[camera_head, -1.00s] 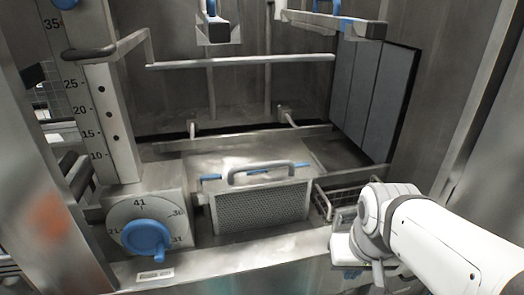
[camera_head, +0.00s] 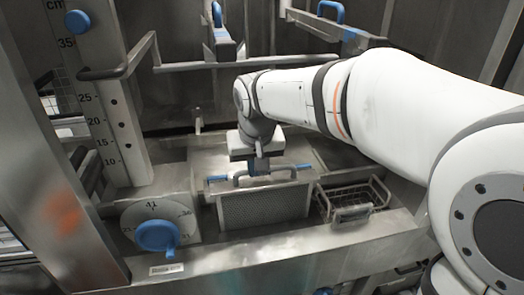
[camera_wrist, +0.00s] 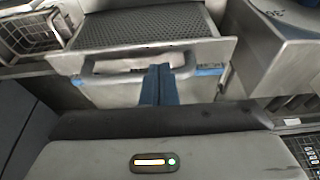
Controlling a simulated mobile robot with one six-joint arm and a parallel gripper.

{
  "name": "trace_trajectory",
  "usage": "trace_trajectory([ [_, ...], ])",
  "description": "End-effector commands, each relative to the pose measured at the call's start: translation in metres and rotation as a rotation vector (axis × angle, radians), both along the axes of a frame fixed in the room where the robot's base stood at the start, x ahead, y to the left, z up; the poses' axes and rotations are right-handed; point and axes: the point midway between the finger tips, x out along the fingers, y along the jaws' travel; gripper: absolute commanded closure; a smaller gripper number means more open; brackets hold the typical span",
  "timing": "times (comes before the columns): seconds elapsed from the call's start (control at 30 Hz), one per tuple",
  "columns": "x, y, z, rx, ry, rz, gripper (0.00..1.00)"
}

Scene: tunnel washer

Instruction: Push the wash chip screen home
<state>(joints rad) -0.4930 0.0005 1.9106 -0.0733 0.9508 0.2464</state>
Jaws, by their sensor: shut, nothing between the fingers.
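The wash chip screen (camera_head: 264,208) is a metal box with a perforated front face, a bar handle (camera_head: 281,170) and blue marks on its top edge. It sits between the dial block and a wire basket. In the wrist view the perforated face (camera_wrist: 150,25) is at the top, with the handle (camera_wrist: 104,78) below it. My gripper (camera_head: 262,168) is over the screen's top, close behind the handle. Its blue fingers (camera_wrist: 159,84) are together and empty, overlapping the handle bar in the wrist view. I cannot tell whether they touch it.
A dial block with a blue knob (camera_head: 157,236) stands left of the screen. A wire basket (camera_head: 350,203) stands to its right. A horizontal rail (camera_head: 205,66) and a height scale (camera_head: 98,110) are behind and left. A metal ledge (camera_head: 250,256) runs along the front.

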Motion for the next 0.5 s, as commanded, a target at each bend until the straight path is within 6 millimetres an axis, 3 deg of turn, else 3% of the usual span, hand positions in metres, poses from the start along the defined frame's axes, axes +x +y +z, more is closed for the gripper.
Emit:
trace_trajectory([
  [0.2, 0.009, 0.002, -0.032, -0.001, 0.002, -0.001, 1.00],
  [0.5, 0.013, 0.003, -0.045, 0.001, -0.001, -0.001, 1.00],
])
